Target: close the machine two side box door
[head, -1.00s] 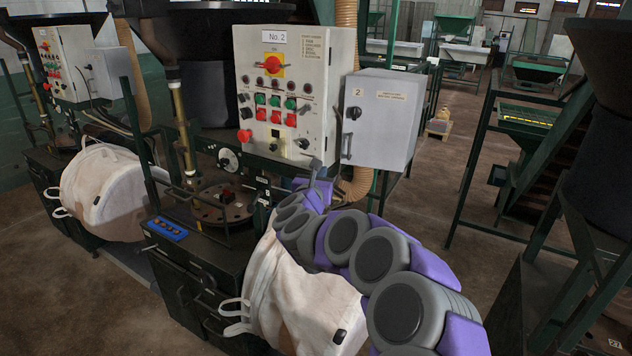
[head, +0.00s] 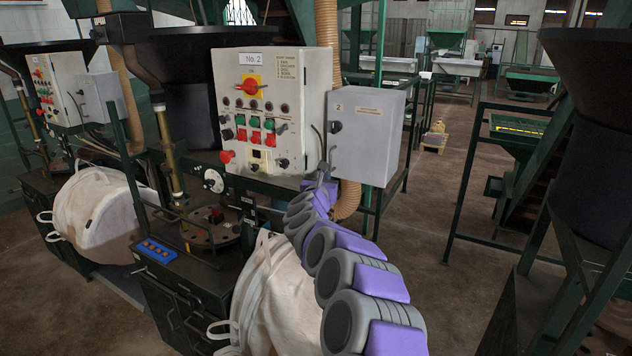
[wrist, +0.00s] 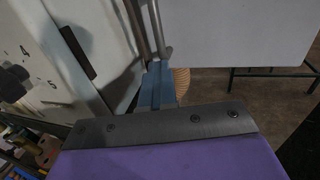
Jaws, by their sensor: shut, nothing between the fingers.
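The machine two side box (head: 367,137) is a grey box marked "2", to the right of the control cabinet (head: 272,110) labelled "No. 2". Its flat grey front shows a dark knob (head: 336,127) near the left edge. I cannot tell how far its door stands open. My gripper (head: 319,140) is shut and empty, raised at the left edge of the box, by its handle (head: 332,154). In the wrist view, thin curved rods above my gripper (wrist: 148,30) stand between the cabinet face (wrist: 55,60) and the grey panel (wrist: 240,35). Contact with the handle is unclear.
A ribbed tan hose (head: 347,200) hangs below the box. A white bulk bag (head: 280,295) hangs beneath my arm, and another bag (head: 100,205) hangs at the left. Green frames (head: 480,170) stand at the right, with open floor between.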

